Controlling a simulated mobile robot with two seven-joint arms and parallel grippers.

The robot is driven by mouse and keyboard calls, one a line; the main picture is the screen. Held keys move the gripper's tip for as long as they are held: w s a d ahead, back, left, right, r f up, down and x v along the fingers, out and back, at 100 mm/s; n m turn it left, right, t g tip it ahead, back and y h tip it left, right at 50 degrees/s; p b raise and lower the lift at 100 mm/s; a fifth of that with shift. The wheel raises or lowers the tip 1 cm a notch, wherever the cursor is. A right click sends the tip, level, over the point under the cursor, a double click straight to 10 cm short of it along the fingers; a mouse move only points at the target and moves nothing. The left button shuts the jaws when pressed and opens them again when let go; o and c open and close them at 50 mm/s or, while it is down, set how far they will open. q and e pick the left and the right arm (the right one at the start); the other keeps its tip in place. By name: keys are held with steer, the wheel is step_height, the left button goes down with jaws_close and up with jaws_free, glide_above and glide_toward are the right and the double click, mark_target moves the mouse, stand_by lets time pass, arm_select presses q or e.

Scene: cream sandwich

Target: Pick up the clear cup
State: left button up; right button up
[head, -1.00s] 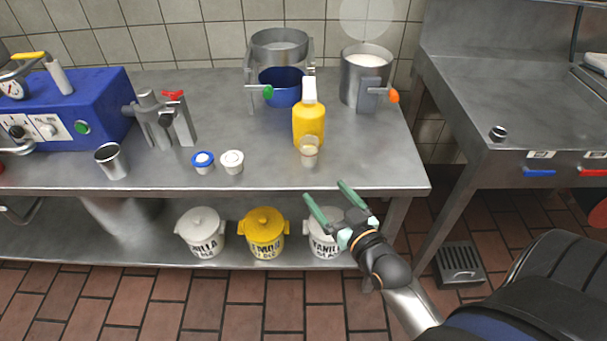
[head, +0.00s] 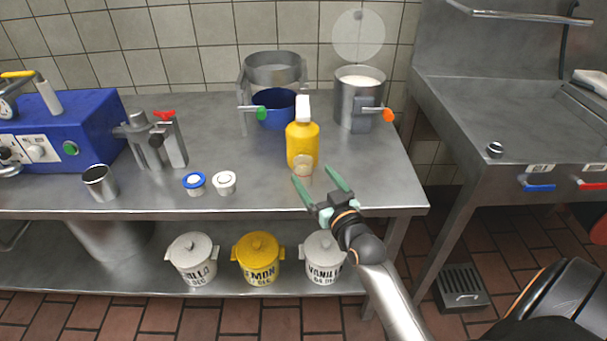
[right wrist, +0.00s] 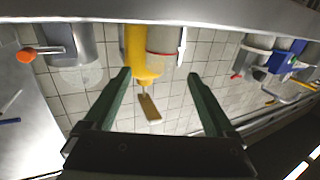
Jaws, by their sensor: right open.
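The clear cup (head: 303,166) stands upright near the front edge of the steel table, directly in front of a yellow squeeze bottle (head: 302,140). In the right wrist view the cup lies beyond the space between the fingertips (right wrist: 159,74). Contact is not visible. My left gripper is out of view.
Two small lidded cups, blue-rimmed (head: 194,183) and white (head: 224,182), stand left of the cup. A steel tumbler (head: 100,183) is farther left. A steel pot with an orange-tipped lever (head: 359,98) stands behind. Tubs sit on the lower shelf.

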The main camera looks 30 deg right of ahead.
mark_target(307, 169)
steer(key=w, duration=0.4)
steer(key=shift+d+f+b, duration=0.15)
steer(key=shift+d+b, duration=0.15)
steer(key=shift+b, duration=0.05)
jaws_close()
stand_by(0.4)
